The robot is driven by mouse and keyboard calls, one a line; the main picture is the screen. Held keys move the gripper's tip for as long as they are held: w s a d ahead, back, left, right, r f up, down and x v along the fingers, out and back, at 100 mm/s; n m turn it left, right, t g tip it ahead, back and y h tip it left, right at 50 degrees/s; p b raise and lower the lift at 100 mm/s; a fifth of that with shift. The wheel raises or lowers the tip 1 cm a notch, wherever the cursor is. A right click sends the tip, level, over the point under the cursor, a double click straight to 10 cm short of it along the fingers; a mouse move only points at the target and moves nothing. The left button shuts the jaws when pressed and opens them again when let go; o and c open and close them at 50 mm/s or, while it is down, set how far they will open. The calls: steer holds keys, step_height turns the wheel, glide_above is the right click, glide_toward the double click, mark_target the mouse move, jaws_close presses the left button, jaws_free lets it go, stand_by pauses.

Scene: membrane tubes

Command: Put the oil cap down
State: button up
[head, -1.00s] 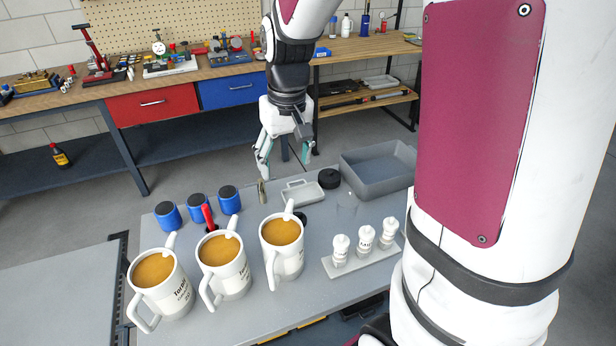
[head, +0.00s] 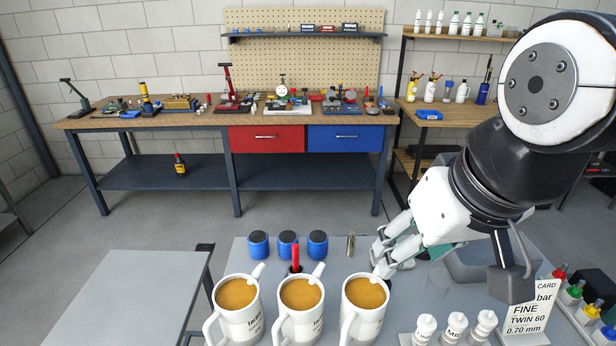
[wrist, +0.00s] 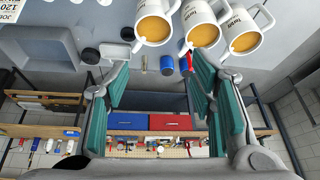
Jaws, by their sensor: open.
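Two dark round pieces lie on the grey table in the wrist view. One is a black disc (wrist: 90,56) beside a small white tray, the other a dark disc (wrist: 127,33) close to a mug. I cannot tell which is the oil cap. In the head view my gripper hides that part of the table. My gripper (head: 386,258) is over the table, right of the blue jars; in the wrist view the gripper (wrist: 160,78) has its green-padded fingers wide apart with nothing between them.
Several mugs of brown liquid, including the middle mug (head: 301,310), stand along the front. Blue jars (head: 288,244) stand behind them. White bottles (head: 456,327) and a sign card (head: 527,318) are at right. A grey bin (wrist: 52,52) and small white tray (wrist: 114,50) are near the discs.

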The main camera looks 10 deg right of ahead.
steer(key=w+d+f+m+g+y+b, duration=0.2)
steer(key=w+d+f+m, duration=0.25)
steer(key=w, duration=0.25)
steer(key=w+d+f+m+g+y+b, duration=0.1)
steer(key=w+d+f+m+g+y, duration=0.15)
steer(key=w+d+f+m, duration=0.3)
steer(key=w+d+f+m+t+y+b, duration=0.1)
steer(key=w+d+f+m+y, duration=0.1)
steer(key=w+d+f+m, duration=0.45)
steer(key=w+d+f+m+t+y+b, duration=0.1)
steer(key=d+f+m+y+b, duration=0.15)
steer(key=d+f, duration=0.5)
steer(key=shift+m+g, duration=0.25)
steer(key=shift+m, duration=0.05)
steer(key=p+x, duration=0.1)
steer(key=x, duration=0.9)
steer(key=shift+a, duration=0.2)
steer(key=x, duration=0.3)
steer(key=p+x, duration=0.1)
steer(key=shift+a+r, duration=0.15)
steer(key=shift+a, duration=0.4)
steer(key=shift+a+f, duration=0.25)
steer(key=shift+f, duration=0.05)
steer(key=c, duration=1.1)
